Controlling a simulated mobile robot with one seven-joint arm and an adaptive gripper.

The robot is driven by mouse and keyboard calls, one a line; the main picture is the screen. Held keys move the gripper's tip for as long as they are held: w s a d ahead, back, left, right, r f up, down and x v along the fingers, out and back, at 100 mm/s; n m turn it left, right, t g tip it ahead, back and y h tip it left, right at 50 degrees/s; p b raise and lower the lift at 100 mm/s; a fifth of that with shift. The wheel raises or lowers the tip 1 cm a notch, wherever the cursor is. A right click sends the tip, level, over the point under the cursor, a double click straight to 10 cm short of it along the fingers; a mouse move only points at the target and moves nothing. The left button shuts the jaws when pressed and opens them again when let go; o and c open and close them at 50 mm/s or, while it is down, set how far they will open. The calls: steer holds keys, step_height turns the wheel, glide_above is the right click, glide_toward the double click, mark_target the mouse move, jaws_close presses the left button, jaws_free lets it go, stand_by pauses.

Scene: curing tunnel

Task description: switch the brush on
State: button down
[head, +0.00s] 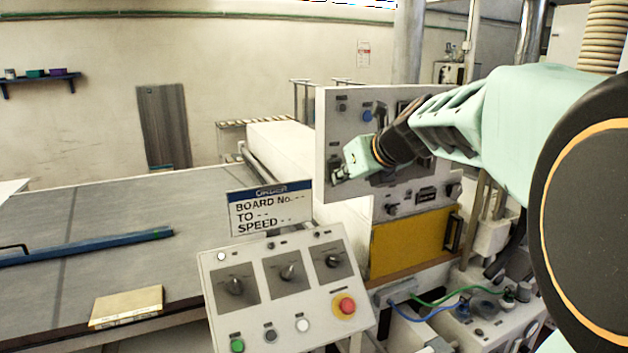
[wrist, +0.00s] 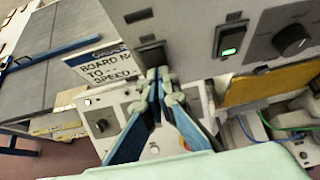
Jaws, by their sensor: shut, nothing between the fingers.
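The upright grey control panel (head: 345,110) stands at the centre of the head view, with knobs and small switches; its labels are too small to read, so I cannot tell which is the brush's. My gripper (head: 340,175) is shut and empty at the panel's lower left. In the wrist view its fingertips (wrist: 159,76) are together just below a dark switch (wrist: 151,56); I cannot tell whether they touch it. To the right of it, a rocker switch (wrist: 230,42) glows green, and a black knob (wrist: 292,39) is further right. My gripper and arm hide part of the panel in the head view.
A sloped console (head: 285,285) with three dials and coloured buttons stands in front, below a sign on board number and speed (head: 270,208). A yellow panel (head: 410,243) is below the upright one. A wide grey conveyor bed (head: 120,215) extends left.

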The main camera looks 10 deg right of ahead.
steer(key=shift+w, duration=0.15)
steer(key=shift+r+p, duration=0.75)
steer(key=shift+r, duration=0.05)
